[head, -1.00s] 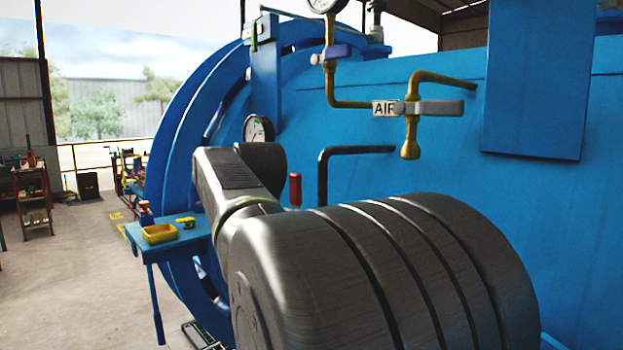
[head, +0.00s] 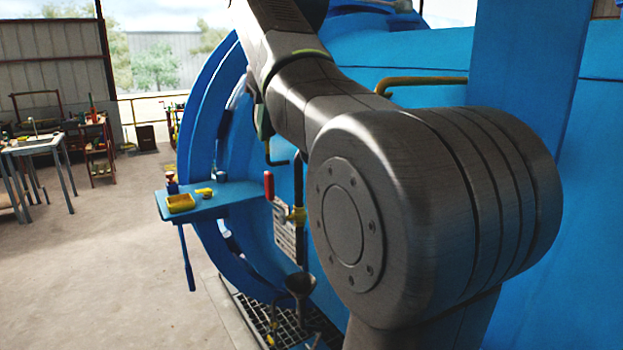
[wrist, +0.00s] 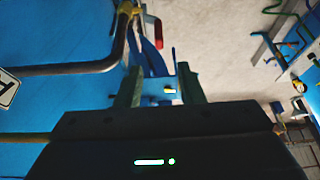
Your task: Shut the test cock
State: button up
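A cock with a red handle (head: 268,185) and a brass body (head: 297,214) sits on a dark pipe at the front of the blue vessel; I take it to be the test cock. The handle stands upright in the head view. In the wrist view its red handle (wrist: 154,31) and brass body (wrist: 127,9) show at the top, beyond my fingertips. My gripper (wrist: 161,84) is open, with nothing between its fingers but the distant blue shelf. It is apart from the handle.
A dark bent pipe (wrist: 70,69) runs close on the left in the wrist view, near a white tag (wrist: 8,89). A blue shelf (head: 235,196) holds a yellow tray (head: 180,203). A dark funnel (head: 300,284) stands below the cock. The floor at left is open.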

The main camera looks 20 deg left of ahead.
aim_at(269, 173)
jog(key=x, duration=1.3)
jog(key=shift+f, duration=0.4)
jog(key=shift+d, duration=0.1)
grip_shut()
